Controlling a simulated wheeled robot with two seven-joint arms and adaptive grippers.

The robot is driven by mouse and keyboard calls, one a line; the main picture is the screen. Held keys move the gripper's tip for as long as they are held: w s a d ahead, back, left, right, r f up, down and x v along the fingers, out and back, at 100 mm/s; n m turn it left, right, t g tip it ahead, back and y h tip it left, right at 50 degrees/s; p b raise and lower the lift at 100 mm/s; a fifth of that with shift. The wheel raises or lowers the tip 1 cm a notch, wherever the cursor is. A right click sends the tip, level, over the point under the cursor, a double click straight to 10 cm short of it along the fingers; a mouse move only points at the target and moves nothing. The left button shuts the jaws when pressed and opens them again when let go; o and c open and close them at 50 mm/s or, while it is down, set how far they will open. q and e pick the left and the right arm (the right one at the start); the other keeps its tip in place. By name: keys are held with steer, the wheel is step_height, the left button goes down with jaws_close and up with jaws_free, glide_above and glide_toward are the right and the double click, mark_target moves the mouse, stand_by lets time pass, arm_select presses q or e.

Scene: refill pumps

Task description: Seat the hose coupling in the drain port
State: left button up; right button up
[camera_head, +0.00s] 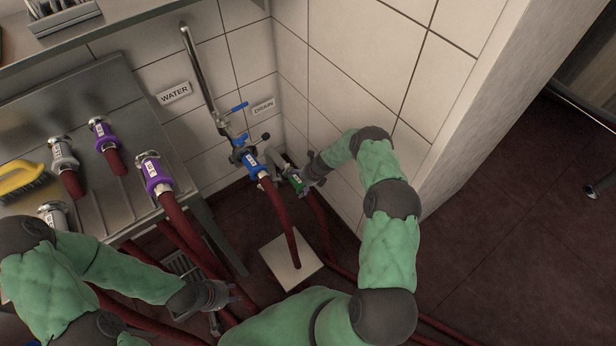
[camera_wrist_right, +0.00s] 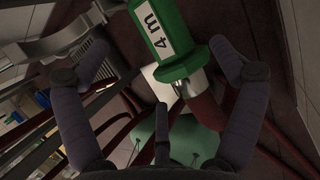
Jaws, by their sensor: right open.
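The green hose coupling (camera_head: 297,181), on a dark red hose, is at the lower end of the grey drain pipe (camera_head: 279,160) below the DRAIN sign (camera_head: 263,106). I cannot tell whether it is fully seated. My right gripper (camera_head: 308,178) is right beside the coupling. In the right wrist view the coupling (camera_wrist_right: 170,45) shows a "4 m" label and lies between the spread fingers of the open gripper (camera_wrist_right: 160,72), with gaps to both. Its upper end is cut off there. My left gripper (camera_head: 228,296) hangs low at the left, away from the coupling; its fingers are too small to judge.
A blue coupling (camera_head: 250,161) hangs on the neighbouring pipe with a blue-handled valve (camera_head: 239,107). A steel rack (camera_head: 100,190) holds purple and grey couplings and a yellow brush (camera_head: 20,180). A white plate (camera_head: 291,260) and hoses lie on the floor.

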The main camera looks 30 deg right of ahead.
steer(key=v, duration=0.9)
